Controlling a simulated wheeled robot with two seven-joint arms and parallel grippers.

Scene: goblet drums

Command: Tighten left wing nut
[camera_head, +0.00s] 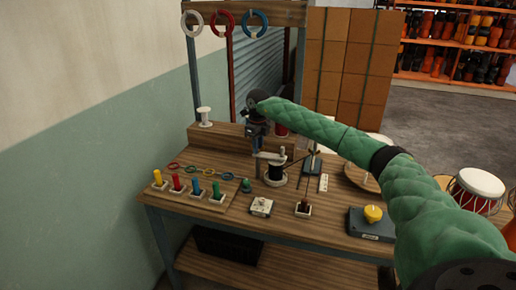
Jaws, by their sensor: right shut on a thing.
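A small dark spool clamp (275,172) stands on the workbench, with a pale crossbar (269,156) over a black drum and a post at each side. My right gripper (257,148) points down over the left end of the crossbar, at the top of the left post. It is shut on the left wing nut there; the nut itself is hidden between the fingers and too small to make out. My left gripper is not in view.
The workbench (325,222) holds coloured pegs (177,183) in white holders at left, a row of coloured rings (205,170), and a dark box with a yellow knob (372,214) at right. Rings hang from the overhead frame (243,13). Drums (477,188) stand right of the bench.

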